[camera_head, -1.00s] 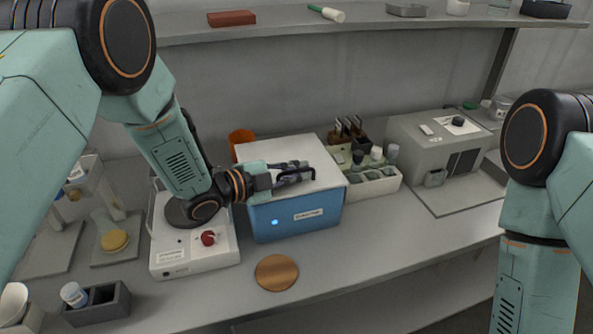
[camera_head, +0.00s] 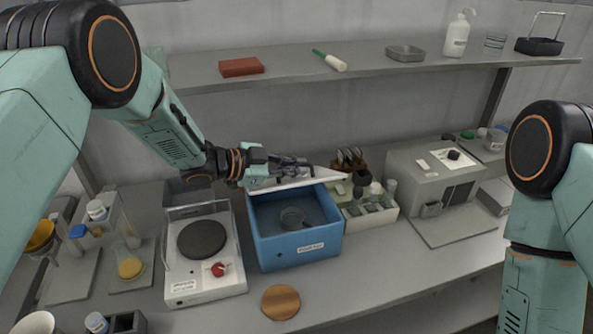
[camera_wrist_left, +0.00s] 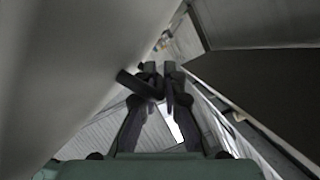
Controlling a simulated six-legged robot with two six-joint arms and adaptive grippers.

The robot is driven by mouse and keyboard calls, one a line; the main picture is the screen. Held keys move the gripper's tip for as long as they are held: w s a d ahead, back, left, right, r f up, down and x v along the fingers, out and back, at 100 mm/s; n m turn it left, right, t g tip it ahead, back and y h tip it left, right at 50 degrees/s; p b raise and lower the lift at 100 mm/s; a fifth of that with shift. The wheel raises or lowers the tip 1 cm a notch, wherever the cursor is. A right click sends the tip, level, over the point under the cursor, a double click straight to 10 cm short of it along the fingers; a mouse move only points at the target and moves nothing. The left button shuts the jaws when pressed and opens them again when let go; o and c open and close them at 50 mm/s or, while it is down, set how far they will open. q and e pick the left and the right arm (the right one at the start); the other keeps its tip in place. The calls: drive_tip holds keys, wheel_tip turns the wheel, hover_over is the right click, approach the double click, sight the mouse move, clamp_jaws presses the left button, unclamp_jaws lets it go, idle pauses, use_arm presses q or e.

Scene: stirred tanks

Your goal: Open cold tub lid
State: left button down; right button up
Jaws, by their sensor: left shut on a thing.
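The cold tub (camera_head: 300,251) is a blue box with a white label, standing on the bench at the middle of the head view. Its pale lid (camera_head: 318,179) is raised and tilted over the rear of the tub. The inside shows, with a small round grey vessel (camera_head: 292,218) in it. My left gripper (camera_head: 305,163) is shut on the lid's dark handle, above the lid. In the left wrist view the fingers (camera_wrist_left: 161,82) close at the dark handle bar (camera_wrist_left: 136,84), beside a large pale surface. My right gripper is out of view; only its arm shows.
A white hotplate with a dark round plate (camera_head: 202,239) stands left of the tub. A rack of bottles (camera_head: 369,214) and a grey machine (camera_head: 432,185) stand to the right. A copper disc (camera_head: 281,302) lies in front. A shelf (camera_head: 375,70) runs above.

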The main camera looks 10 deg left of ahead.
use_arm(q)
drive_tip(key=shift+w+a+r+n+p, duration=0.2)
drive_tip(key=shift+w+r+n+p, duration=0.1)
drive_tip(key=shift+w+r+p, duration=0.4)
drive_tip(key=shift+r, duration=0.15)
drive_tip(key=c, duration=1.8)
unclamp_jaws()
drive_tip(key=shift+s, duration=0.1)
drive_tip(key=shift+o, duration=0.4)
drive_tip(key=shift+s, duration=0.1)
